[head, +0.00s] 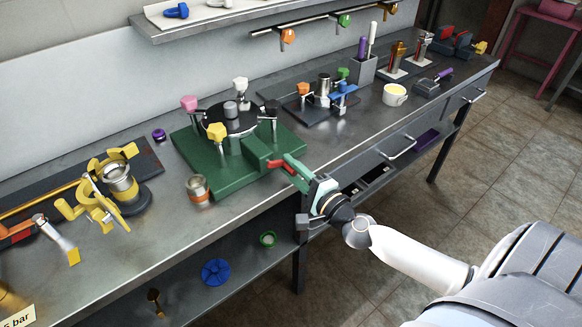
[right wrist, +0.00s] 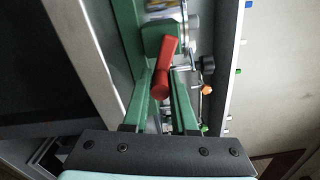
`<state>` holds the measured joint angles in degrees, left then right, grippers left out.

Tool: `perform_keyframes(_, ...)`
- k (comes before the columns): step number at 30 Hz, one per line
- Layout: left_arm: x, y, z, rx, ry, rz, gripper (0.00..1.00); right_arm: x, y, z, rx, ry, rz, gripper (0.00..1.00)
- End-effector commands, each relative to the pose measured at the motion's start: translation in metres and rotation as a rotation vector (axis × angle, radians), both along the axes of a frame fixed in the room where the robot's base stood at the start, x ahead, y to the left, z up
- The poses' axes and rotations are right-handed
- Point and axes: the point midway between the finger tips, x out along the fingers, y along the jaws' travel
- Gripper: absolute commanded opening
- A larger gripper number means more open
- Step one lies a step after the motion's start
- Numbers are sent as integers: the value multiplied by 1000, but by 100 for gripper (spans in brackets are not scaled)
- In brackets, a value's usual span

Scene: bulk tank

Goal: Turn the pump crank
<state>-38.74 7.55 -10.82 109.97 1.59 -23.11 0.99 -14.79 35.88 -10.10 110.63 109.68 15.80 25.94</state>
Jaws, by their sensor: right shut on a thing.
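The pump crank (head: 279,164) is a red handle on the side of a green block that joins a green base plate (head: 225,178) on the bench. My right gripper (head: 295,171) reaches in from the lower right and is shut on the crank's red handle. In the right wrist view the red crank (right wrist: 164,72) stands between the two green fingers, with its rounded end towards the camera. The fingers hide part of the handle in the head view. My left gripper is not in view.
Colored knobs (head: 217,131) stand around a dark disc on the green base. A small copper-banded cup (head: 198,188) stands at its front. Yellow clamp parts (head: 98,205) lie to the left. A drawer handle (head: 398,148) sticks out from the bench front, right of my gripper.

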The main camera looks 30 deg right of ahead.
Motion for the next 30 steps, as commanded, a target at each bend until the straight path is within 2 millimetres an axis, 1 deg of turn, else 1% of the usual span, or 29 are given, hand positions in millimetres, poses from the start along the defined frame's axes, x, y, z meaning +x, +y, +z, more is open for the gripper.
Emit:
perform_keyframes(1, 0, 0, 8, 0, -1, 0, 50, -1, 1, 2, -23, 4, 2, 0)
perform_keyframes(3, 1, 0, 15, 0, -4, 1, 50, -1, 0, 5, -68, 1, 2, 0)
perform_keyframes(8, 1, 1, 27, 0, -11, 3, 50, -1, -1, 7, -164, -5, 3, 0)
perform_keyframes(12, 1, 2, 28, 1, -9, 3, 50, -1, -1, 5, -201, -7, 4, 0)
perform_keyframes(20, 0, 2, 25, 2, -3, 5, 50, -1, -1, 4, -203, -7, 7, 0)
perform_keyframes(21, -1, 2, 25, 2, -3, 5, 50, -1, -1, 4, -203, -6, 7, 29)
perform_keyframes(28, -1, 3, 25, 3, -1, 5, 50, -1, -1, 5, -202, -9, 4, 55)
perform_keyframes(30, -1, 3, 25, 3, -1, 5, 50, 0, -2, 6, -202, -10, 4, 55)
